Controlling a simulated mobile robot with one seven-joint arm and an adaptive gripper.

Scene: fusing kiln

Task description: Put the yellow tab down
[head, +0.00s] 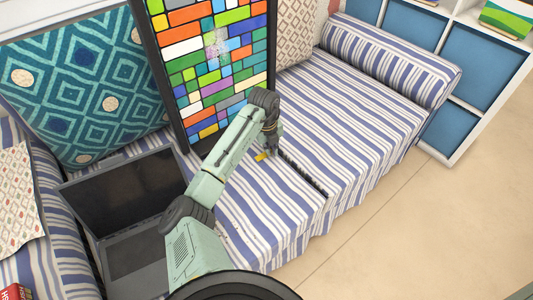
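The yellow tab (262,156) is a very small yellow patch just below and left of the tip of my gripper (270,151), over the striped couch seat. My gripper points down, close above the seat, in front of the colourful panel. It is small and dark in this view, so its fingers cannot be made out. Whether it holds the tab, or the tab lies on the cloth beside it, I cannot tell.
A thin black strip (303,174) lies on the striped couch (345,125) right of my gripper. A black-framed colourful panel (205,55) stands behind it. An open dark box-like object (125,190), possibly a laptop, sits left of my arm. The seat's right side is clear.

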